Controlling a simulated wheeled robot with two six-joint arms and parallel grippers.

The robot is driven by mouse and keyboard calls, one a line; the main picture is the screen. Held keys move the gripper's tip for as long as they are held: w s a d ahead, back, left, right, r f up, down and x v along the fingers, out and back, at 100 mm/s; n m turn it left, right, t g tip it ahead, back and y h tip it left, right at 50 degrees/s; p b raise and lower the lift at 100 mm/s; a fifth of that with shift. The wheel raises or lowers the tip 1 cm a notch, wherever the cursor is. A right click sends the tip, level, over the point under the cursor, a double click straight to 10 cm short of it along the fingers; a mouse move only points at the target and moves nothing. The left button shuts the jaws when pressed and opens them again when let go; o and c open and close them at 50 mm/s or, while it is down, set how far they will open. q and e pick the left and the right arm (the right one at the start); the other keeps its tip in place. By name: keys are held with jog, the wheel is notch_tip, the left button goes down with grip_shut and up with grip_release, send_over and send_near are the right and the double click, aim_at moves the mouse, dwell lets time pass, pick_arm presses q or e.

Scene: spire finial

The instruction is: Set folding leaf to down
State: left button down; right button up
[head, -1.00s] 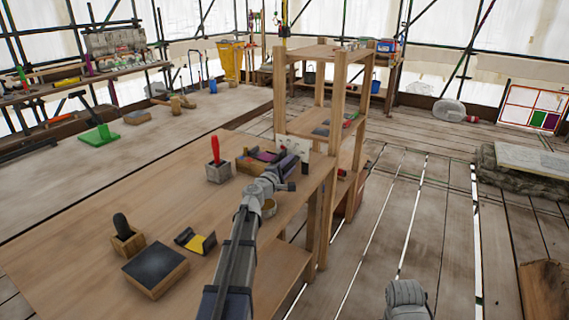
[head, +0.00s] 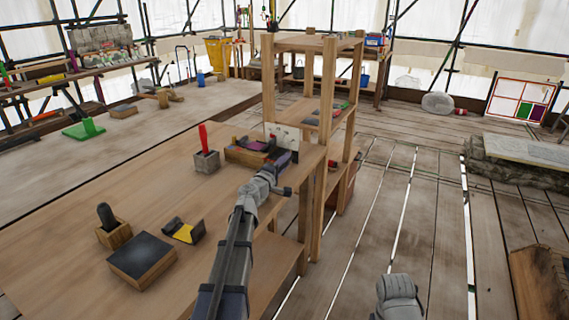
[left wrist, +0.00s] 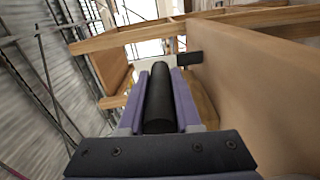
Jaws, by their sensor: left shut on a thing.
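My left gripper (head: 285,160) reaches over the right edge of the wooden workbench (head: 130,205), beside the post of the wooden shelf rack. In the left wrist view its two purple fingers (left wrist: 158,98) are closed on a black cylindrical bar (left wrist: 158,90), which looks like a handle. A broad wooden panel (left wrist: 245,85) stands just to the right of the fingers in that view, with a small black bracket at its edge. I cannot tell whether this panel is the folding leaf or the bench top. A grey part of my right arm shows at the bottom of the head view; its fingers are out of view.
The open shelf rack (head: 328,110) stands close beyond my left gripper. On the bench are a dark-topped block (head: 143,260), a yellow-and-black item (head: 184,231), a wooden holder (head: 113,233) and a pot with a red handle (head: 206,160).

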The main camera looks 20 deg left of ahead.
pick_arm(q)
jog(key=shift+d+f, duration=0.1)
jog(key=c, duration=0.6)
grip_release()
jog(key=s, duration=0.8)
jog(key=shift+a, duration=0.35)
jog(key=shift+w, duration=0.1)
